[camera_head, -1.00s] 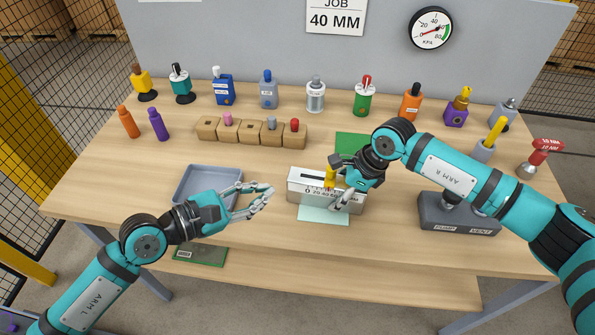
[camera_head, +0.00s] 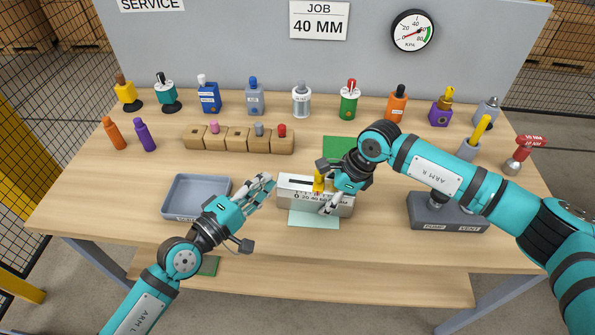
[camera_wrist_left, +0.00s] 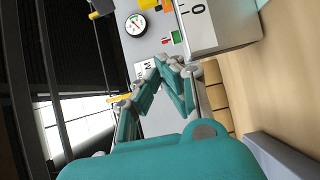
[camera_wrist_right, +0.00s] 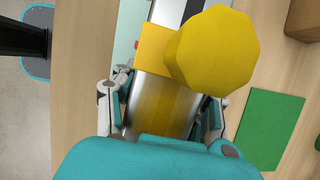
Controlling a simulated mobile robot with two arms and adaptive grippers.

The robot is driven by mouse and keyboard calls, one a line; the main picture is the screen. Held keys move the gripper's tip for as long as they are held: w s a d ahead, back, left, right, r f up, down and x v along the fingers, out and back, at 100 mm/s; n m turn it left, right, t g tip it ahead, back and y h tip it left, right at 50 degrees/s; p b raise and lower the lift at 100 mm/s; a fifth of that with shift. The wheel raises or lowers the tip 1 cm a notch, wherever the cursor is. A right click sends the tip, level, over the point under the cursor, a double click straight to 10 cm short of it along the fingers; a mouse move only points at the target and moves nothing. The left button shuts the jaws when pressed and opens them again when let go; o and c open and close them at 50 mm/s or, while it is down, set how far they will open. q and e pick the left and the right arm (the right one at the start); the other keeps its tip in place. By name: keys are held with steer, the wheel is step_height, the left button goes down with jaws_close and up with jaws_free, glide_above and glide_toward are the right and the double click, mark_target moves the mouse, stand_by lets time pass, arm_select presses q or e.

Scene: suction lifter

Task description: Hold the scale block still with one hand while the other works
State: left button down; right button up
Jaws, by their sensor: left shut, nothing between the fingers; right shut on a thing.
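The scale block (camera_head: 290,197) is a pale grey box with a printed scale and a dark slot on top, standing on the table. It also shows in the left wrist view (camera_wrist_left: 228,25). A yellow slider (camera_head: 319,180) stands in its slot; its round knob (camera_wrist_right: 218,52) fills much of the right wrist view. My right gripper (camera_head: 327,187) is shut on the scale block, one finger on the far side and one on the near side, right of the slider. My left gripper (camera_head: 267,184) is shut and empty, just left of the block's left end.
A grey tray (camera_head: 168,204) lies left of the block and a pale green sheet (camera_head: 314,220) in front. A dark pump box (camera_head: 425,222) stands right. Wooden blocks (camera_head: 237,133) and several coloured bottles line the back. A gauge (camera_head: 413,32) hangs on the panel.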

mark_target(299, 183)
arm_select(q)
steer(key=x, duration=0.6)
arm_select(e)
steer(key=shift+w, duration=0.1)
arm_select(q)
steer(key=d, duration=0.1)
steer(key=s+d, duration=0.1)
steer(key=d, duration=0.1)
steer(key=shift+d, duration=0.1)
steer(key=shift+s+d, duration=0.2)
steer(key=shift+d, duration=0.15)
steer(key=shift+d, duration=0.1)
